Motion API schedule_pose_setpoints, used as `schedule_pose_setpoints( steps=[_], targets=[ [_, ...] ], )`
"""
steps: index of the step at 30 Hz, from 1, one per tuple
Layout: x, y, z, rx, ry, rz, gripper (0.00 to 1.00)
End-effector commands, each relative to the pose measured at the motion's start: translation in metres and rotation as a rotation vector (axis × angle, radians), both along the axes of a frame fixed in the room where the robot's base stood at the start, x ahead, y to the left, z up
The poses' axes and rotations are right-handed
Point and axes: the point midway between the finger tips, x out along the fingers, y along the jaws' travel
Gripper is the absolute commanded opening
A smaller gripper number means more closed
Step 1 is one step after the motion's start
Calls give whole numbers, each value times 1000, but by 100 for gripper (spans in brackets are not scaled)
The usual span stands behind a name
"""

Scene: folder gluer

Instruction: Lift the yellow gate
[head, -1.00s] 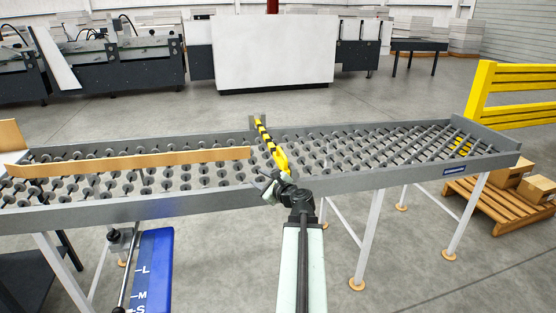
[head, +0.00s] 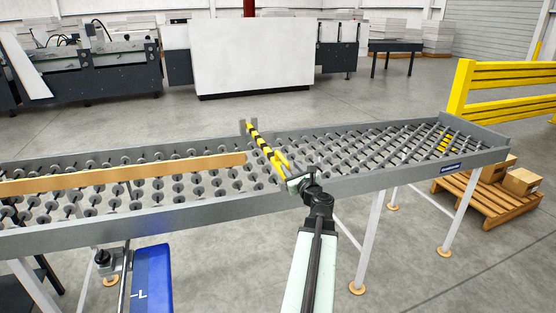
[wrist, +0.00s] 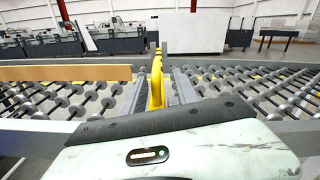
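The yellow gate (head: 262,143) is a narrow bar with black and yellow stripes, lying across the roller conveyor. It has a plain yellow handle-like part at its near end. My gripper (head: 295,181) is at this near end, just right of and below the yellow part in the head view. In the wrist view the yellow part (wrist: 157,85) stands upright straight ahead, beyond my gripper's dark front edge. Contact between them cannot be made out.
The roller conveyor (head: 110,238) has a raised grey side rail between me and the gate. A long brown cardboard piece (head: 120,174) lies on the rollers left of the gate. A yellow guard rail (head: 505,85) and a pallet (head: 480,202) with boxes stand at the right.

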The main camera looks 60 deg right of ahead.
Motion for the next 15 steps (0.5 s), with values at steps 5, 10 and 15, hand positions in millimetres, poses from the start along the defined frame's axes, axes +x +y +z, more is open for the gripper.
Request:
schedule_pose_setpoints(
  steps=[5, 10, 15],
  targets=[
    [26, -14, 0, 0, 1, 9, 36],
    [55, -32, 0, -1, 1, 12, 36],
    [67, -39, 0, 0, 1, 13, 36]
  ],
)
